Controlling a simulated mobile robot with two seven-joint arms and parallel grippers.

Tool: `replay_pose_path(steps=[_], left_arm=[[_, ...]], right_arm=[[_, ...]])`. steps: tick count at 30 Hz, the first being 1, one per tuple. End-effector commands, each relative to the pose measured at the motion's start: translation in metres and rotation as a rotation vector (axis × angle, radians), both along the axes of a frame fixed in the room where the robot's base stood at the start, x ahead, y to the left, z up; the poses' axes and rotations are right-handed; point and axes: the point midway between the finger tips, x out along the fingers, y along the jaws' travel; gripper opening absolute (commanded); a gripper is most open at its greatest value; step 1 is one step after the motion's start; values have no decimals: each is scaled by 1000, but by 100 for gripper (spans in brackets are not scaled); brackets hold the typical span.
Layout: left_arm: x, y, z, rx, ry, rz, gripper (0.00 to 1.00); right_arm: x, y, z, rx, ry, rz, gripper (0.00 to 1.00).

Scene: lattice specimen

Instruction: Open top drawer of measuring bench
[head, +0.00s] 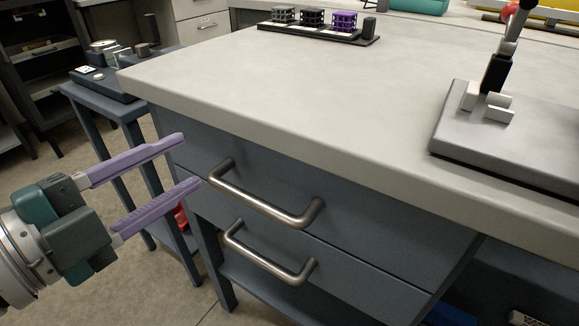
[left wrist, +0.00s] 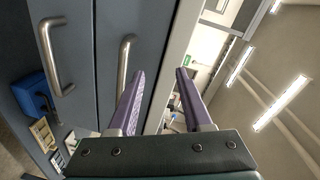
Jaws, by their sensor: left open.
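The measuring bench (head: 300,90) has a pale top and two blue-grey drawers under its front edge. The top drawer (head: 340,205) is closed and has a metal bar handle (head: 262,205). The lower drawer (head: 345,280) has a similar handle (head: 265,262). My left gripper (head: 190,163) has purple fingers that are open and empty. It is just left of the top handle's left end, apart from it. In the left wrist view the top handle (left wrist: 124,65) stands left of the fingers, and the lower handle (left wrist: 50,55) is farther left. My right gripper is not in view.
On the bench top, a black tray (head: 350,39) holds several small lattice blocks at the back. A grey plate (head: 510,140) with an upright device stands at the right. A small blue side table (head: 110,100) is behind my left gripper. Open floor lies at lower left.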

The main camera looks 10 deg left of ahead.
Motion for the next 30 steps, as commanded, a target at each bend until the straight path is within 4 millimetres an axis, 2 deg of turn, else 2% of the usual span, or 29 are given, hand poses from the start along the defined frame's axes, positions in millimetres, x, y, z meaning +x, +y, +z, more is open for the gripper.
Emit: replay_pose_path(steps=[1,3,6,9,13,16,30], left_arm=[[-2,0,-40,46,-71,-56,50],[-8,-2,-56,101,-177,-136,50],[-18,-5,-73,160,-302,-229,50],[-27,-5,-81,195,-390,-293,50],[-34,-7,-82,214,-446,-332,50],[-30,-12,-79,215,-458,-340,50],[28,-65,-63,211,-456,-337,50]], right_arm=[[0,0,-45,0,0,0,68],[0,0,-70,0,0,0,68],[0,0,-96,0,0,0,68],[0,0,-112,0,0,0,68],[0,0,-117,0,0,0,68],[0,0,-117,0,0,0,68],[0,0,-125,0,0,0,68]])
